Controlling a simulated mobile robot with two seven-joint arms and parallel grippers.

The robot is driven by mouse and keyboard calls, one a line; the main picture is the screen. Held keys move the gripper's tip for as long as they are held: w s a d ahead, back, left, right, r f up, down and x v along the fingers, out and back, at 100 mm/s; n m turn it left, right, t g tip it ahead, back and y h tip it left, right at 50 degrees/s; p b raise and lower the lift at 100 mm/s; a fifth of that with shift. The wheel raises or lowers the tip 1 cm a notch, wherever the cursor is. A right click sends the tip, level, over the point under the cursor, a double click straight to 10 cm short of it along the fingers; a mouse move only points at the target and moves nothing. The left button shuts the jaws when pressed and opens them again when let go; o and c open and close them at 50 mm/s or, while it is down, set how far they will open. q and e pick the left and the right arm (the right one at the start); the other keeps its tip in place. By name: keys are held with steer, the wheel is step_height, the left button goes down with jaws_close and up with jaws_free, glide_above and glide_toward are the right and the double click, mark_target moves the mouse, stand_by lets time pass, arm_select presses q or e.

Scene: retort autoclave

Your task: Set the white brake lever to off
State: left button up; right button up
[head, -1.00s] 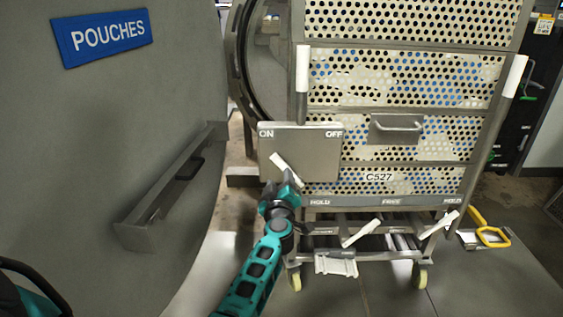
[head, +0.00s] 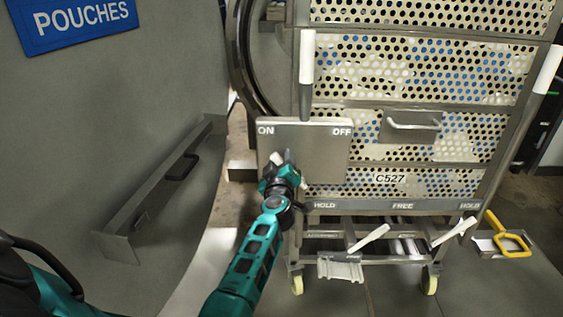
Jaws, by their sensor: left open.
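The white brake lever (head: 276,158) is on the grey plate (head: 320,160) marked ON at its left and OFF at its right. Only a short white end of the lever shows, on the ON side; the rest is hidden behind my left gripper (head: 281,172). The gripper is open, with its fingertips at the lever; I cannot tell whether they touch it. My right gripper is not in view.
The perforated trolley C527 (head: 402,204) stands behind the plate. Two white levers (head: 369,238) (head: 455,232) sit below its HOLD and FREE strip. A yellow handle (head: 512,245) is at lower right. The grey door marked POUCHES (head: 130,130) fills the left.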

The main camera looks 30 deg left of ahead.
arm_select(q)
jaws_close()
stand_by(0.3)
steer(key=m+p, duration=0.1)
steer(key=d+r+m+p, duration=0.1)
steer(key=p, duration=0.1)
steer(key=shift+w+r+p, duration=0.25)
steer(key=shift+w+p, duration=0.05)
steer(key=shift+w+d+m+p, duration=0.2)
steer(key=shift+d+m+p, duration=0.1)
steer(key=shift+m+p, duration=0.2)
steer(key=shift+f, duration=0.1)
